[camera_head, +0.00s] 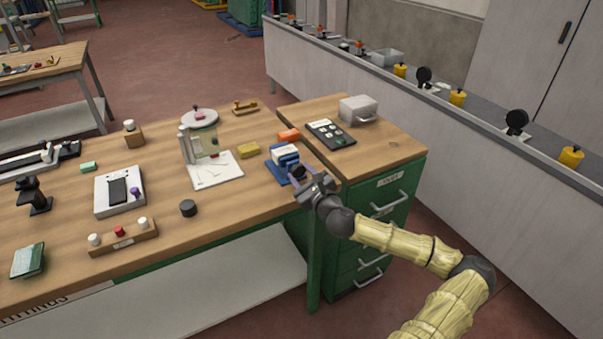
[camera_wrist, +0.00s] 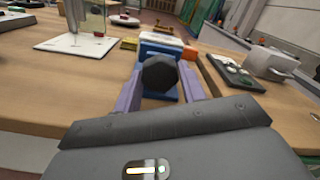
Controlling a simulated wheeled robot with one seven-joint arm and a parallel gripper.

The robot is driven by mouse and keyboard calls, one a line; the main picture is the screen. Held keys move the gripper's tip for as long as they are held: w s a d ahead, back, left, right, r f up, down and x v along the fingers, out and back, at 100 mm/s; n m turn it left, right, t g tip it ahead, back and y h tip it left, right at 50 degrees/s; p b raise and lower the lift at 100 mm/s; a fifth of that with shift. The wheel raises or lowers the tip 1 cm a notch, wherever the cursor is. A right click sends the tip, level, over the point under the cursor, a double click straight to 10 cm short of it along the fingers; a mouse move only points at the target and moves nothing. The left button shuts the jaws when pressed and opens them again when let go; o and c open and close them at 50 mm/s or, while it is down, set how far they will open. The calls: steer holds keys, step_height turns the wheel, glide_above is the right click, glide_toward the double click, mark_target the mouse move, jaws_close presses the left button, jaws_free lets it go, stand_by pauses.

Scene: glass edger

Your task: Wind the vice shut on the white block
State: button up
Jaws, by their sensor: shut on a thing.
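The blue vice (camera_head: 280,168) stands near the front right of the wooden bench. The white block (camera_head: 285,149) sits at its jaws; it also shows in the wrist view (camera_wrist: 163,39). I cannot tell whether the jaws touch the block on both sides. The dark vice knob (camera_wrist: 160,75) faces me on the near side of the vice. My gripper (camera_head: 297,178) is at this knob, and in the wrist view its purple fingers (camera_wrist: 160,92) lie to the left and right of it. The gripper is shut on the knob. The vice screw is hidden behind the knob.
An orange block (camera_head: 289,135) and a yellow block (camera_head: 248,151) lie close to the vice.

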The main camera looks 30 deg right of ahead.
steer(key=m+p, duration=0.1)
steer(key=m, duration=0.3)
steer(key=shift+f+m, duration=0.15)
steer(key=shift+m, duration=0.25)
steer(key=o, duration=1)
steer(key=shift+s, duration=0.15)
steer(key=shift+s+d+p, duration=0.15)
steer(key=shift+s+p, duration=1.1)
steer(key=shift+s, duration=3.05)
steer(key=shift+s+d+p, duration=0.1)
steer(key=shift+s+p, duration=1.1)
steer(key=shift+s, duration=3.1)
